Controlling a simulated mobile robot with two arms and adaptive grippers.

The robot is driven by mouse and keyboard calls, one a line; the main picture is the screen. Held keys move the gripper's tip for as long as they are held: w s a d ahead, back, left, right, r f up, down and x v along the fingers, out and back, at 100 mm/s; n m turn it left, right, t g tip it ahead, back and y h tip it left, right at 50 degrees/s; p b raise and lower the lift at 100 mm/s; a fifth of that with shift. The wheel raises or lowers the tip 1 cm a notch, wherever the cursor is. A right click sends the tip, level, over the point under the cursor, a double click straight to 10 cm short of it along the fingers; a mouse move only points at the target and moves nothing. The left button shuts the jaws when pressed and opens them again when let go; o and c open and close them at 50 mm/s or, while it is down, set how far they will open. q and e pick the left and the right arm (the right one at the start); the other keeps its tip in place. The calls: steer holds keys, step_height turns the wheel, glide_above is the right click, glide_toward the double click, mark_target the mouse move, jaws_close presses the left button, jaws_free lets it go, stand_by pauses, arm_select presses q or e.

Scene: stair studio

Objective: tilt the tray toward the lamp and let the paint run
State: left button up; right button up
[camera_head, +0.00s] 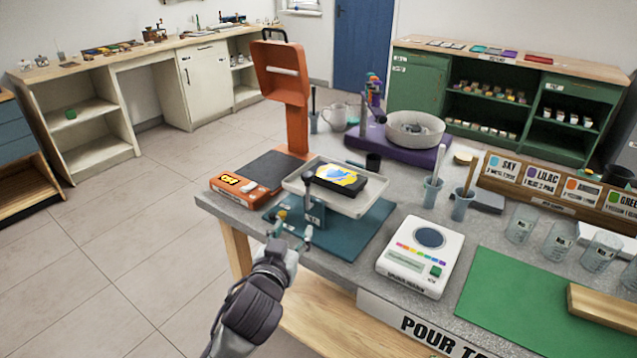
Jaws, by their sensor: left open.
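A pale grey tray (350,209) stands on a teal base (345,238) at the near left part of the table. A dark panel (352,187) lies in it with a patch of yellow, blue and white paint (341,179) on top. A teal block with a dark upright handle (308,186) is at the tray's near left side. The orange lamp (290,102) stands behind the tray, to its left. My left gripper (295,225) is open and empty in front of the block; I cannot tell whether it touches it. My right gripper is not in view.
An orange switch box (238,189) is left of the tray. A white scale (420,257) and a green mat (545,305) lie to the right. Cups with sticks (432,192), a purple spinner (400,145) and several clear beakers (557,243) also stand on the table.

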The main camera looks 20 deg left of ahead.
arm_select(q)
steer(key=t, duration=0.1)
glide_toward(306, 178)
steer(key=s+f, duration=0.1)
steer(key=s, duration=0.1)
steer(key=shift+n+t, duration=0.3)
steer(key=w, duration=0.6)
steer(key=w+p, duration=0.1)
steer(key=w, duration=0.5)
steer(key=shift+w+a+r, duration=0.2)
steer(key=shift+w+r, duration=0.05)
steer(key=shift+w, duration=0.45)
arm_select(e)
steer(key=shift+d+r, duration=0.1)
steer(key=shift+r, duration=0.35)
arm_select(q)
steer(key=shift+c, duration=0.2)
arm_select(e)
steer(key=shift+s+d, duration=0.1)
arm_select(q)
jaws_close()
